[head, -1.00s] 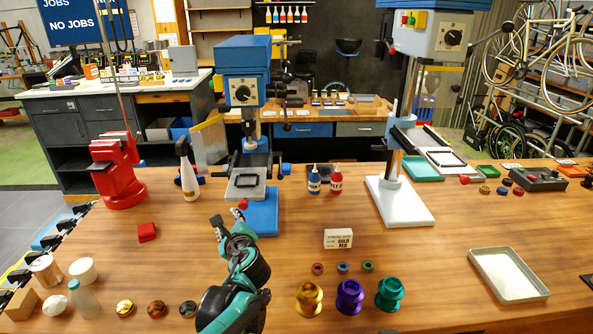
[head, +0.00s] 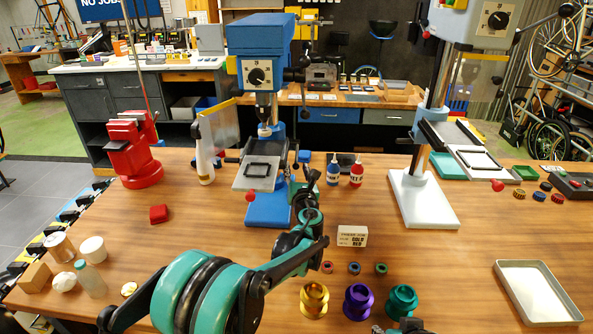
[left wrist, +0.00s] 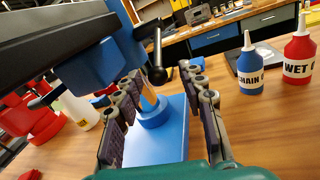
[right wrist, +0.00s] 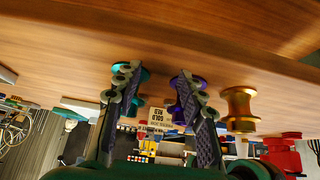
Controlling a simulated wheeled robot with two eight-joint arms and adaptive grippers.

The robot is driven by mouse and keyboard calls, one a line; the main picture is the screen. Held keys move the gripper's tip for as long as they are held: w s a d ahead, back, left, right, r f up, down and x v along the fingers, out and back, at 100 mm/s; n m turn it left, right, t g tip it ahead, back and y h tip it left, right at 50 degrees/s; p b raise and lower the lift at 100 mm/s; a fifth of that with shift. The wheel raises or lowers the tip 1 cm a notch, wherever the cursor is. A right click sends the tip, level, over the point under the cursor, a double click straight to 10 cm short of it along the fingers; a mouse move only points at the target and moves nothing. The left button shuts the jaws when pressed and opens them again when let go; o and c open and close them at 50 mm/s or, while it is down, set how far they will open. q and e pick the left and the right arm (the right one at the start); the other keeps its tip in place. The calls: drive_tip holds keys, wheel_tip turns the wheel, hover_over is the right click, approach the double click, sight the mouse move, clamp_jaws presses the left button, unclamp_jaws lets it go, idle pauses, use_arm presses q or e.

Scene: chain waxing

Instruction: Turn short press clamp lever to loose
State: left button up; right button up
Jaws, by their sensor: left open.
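The short press (head: 262,60) has a blue head, a grey tilted table (head: 254,184) and a blue base (head: 268,212). In the left wrist view a black lever with a rounded end (left wrist: 157,72) hangs beside the press's blue parts. I take it for the clamp lever; in the head view I cannot make it out behind my gripper. My left gripper (head: 308,186) is at the right side of the press, below table height. Its fingers (left wrist: 163,100) are spread, with the lever's end seen between and beyond them; contact is unclear. My right gripper (right wrist: 155,85) is open and empty.
A blue bottle (head: 333,173) and a red bottle (head: 356,175) stand right of my left gripper. A tall press (head: 424,200) stands farther right. Gold (head: 314,300), purple (head: 358,301) and teal (head: 402,301) spools stand at the front.

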use_arm(q)
drive_tip(key=shift+w+a, duration=0.2)
drive_tip(key=shift+w, duration=0.5)
clamp_jaws()
drive_tip(key=shift+s+r+g+p, duration=0.2)
drive_tip(key=shift+r+g+p, duration=0.4)
drive_tip(key=shift+p, duration=0.45)
drive_tip(key=shift+r, duration=0.1)
unclamp_jaws()
